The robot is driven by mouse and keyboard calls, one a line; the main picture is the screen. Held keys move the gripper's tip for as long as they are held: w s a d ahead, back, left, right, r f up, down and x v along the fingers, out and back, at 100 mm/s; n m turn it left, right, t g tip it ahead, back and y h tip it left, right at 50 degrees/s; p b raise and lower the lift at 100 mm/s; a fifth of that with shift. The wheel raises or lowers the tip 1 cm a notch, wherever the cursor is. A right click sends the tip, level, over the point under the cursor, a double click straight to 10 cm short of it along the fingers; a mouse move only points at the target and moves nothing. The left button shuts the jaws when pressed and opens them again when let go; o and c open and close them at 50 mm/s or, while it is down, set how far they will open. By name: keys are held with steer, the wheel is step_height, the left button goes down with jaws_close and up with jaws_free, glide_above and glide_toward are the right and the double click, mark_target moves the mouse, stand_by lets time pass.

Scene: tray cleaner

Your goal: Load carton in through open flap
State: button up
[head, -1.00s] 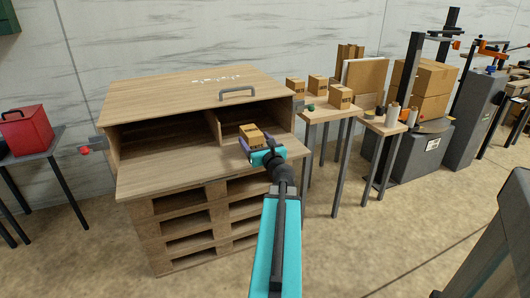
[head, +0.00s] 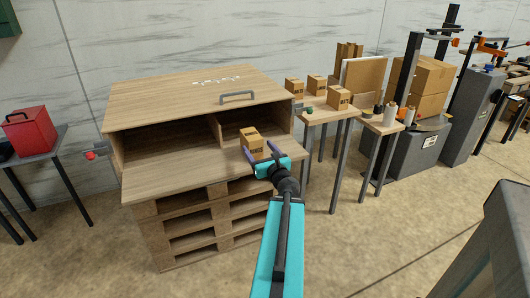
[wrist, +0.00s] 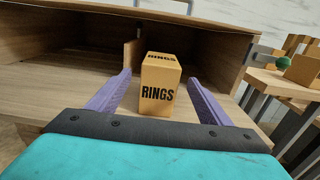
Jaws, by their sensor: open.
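A small brown carton (head: 251,139) stands upright on the lowered front flap (head: 165,175) of a wooden cabinet, before the right-hand compartment. In the wrist view the carton (wrist: 160,84) is marked "RINGS" and stands between and ahead of my purple fingers. My gripper (head: 262,155) is open, with a visible gap between each finger and the carton (wrist: 158,100). The cabinet's open front shows two compartments split by an upright divider (wrist: 131,62). Their far insides are dark.
Several similar cartons (head: 338,97) stand on a side table (head: 318,116) right of the cabinet. A green knob (head: 309,110) is at that table's near edge. A red box (head: 29,129) sits on a table at left. The flap's left part is clear.

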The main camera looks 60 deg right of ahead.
steer(key=shift+s+a+r+p, duration=0.1)
steer(key=shift+s+a+p, duration=0.3)
steer(key=shift+p, duration=2.9)
steer(key=p, duration=0.2)
steer(key=s+p, duration=0.1)
steer(key=p, duration=0.2)
steer(key=shift+s+a, duration=0.15)
steer(key=shift+a, duration=0.2)
steer(key=shift+p+v, duration=0.9)
steer(key=shift+v, duration=0.55)
